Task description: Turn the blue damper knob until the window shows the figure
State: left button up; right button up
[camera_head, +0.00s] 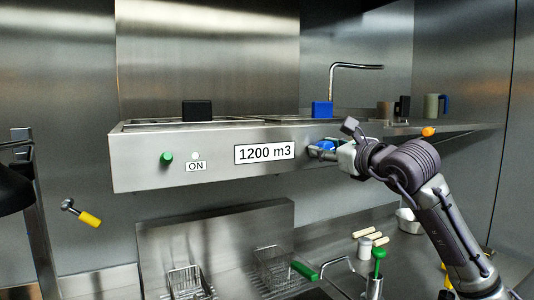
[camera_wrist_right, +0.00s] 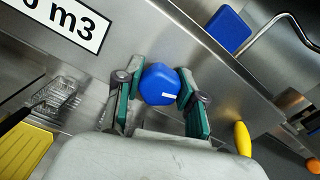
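The blue damper knob (camera_head: 325,146) is on the front of the steel hood, right of the white window (camera_head: 264,152), which reads "1200 m3". My right gripper (camera_head: 322,151) is at the knob, its arm coming in from the right. In the right wrist view the knob (camera_wrist_right: 160,85) sits between the two green-and-dark fingers (camera_wrist_right: 160,92), which appear to touch it on both sides. A small white mark shows on the knob's face. The window (camera_wrist_right: 66,20) is only partly in the wrist view, its first digits cut off. My left gripper is not in view.
A green knob (camera_head: 167,157) and an "ON" label (camera_head: 196,167) are at the left of the hood front. A black block (camera_head: 197,110) and a blue block (camera_head: 322,109) stand on top. Wire baskets (camera_head: 186,281) and a green-handled tool (camera_head: 378,254) are below.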

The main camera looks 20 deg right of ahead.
jog(key=o, duration=0.7)
jog(key=shift+s+f, duration=0.1)
jog(key=s+b, duration=0.1)
jog(key=s, duration=0.1)
jog(key=s+b, duration=0.1)
jog(key=s, duration=0.1)
jog(key=s+b, duration=0.1)
jog(key=shift+s+d, duration=0.25)
jog(key=shift+s, duration=0.15)
jog(key=o, duration=0.3)
